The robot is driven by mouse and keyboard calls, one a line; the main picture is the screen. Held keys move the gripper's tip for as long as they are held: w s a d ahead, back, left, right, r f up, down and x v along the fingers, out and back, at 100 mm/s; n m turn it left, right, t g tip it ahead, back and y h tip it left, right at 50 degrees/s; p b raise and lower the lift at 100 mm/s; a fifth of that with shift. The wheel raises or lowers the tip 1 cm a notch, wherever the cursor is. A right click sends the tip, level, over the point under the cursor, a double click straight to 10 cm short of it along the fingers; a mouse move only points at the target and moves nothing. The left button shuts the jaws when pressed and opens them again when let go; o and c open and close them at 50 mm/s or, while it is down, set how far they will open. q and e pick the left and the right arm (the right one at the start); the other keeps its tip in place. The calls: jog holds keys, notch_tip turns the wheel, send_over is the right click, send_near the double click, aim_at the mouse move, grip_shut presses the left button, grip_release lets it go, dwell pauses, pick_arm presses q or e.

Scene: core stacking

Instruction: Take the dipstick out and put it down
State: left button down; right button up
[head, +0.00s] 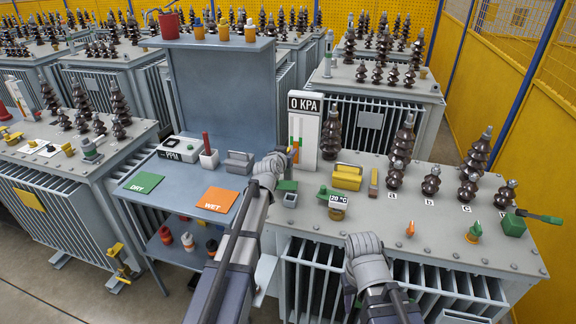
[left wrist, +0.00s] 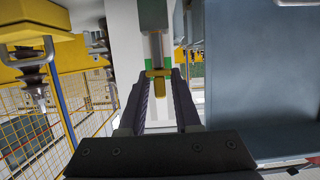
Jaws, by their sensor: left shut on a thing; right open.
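My left gripper (head: 291,154) is in front of the white 0 KPA gauge post (head: 304,108) on the right-hand transformer. In the left wrist view its two dark fingers are shut on the yellow crosspiece of the dipstick (left wrist: 158,86). A grey rod runs from the crosspiece to a dark grey-green block (left wrist: 153,16); I cannot tell whether they are joined. In the head view the gripper mostly hides the dipstick. My right gripper (head: 362,246) is low over the front of the same transformer, holding nothing visible; its fingertips are hard to make out.
The blue-grey bench (head: 172,187) at left carries a green DRY mat (head: 147,183), an orange WET mat (head: 218,200), a PPM meter (head: 180,148) and a small white cup (head: 209,158). Brown bushings (head: 400,150) and a 20 °C gauge (head: 338,203) stand on the transformer.

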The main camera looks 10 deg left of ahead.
pick_arm(q)
jog(key=shift+r+p, duration=3.3)
jog(key=shift+r, duration=0.1)
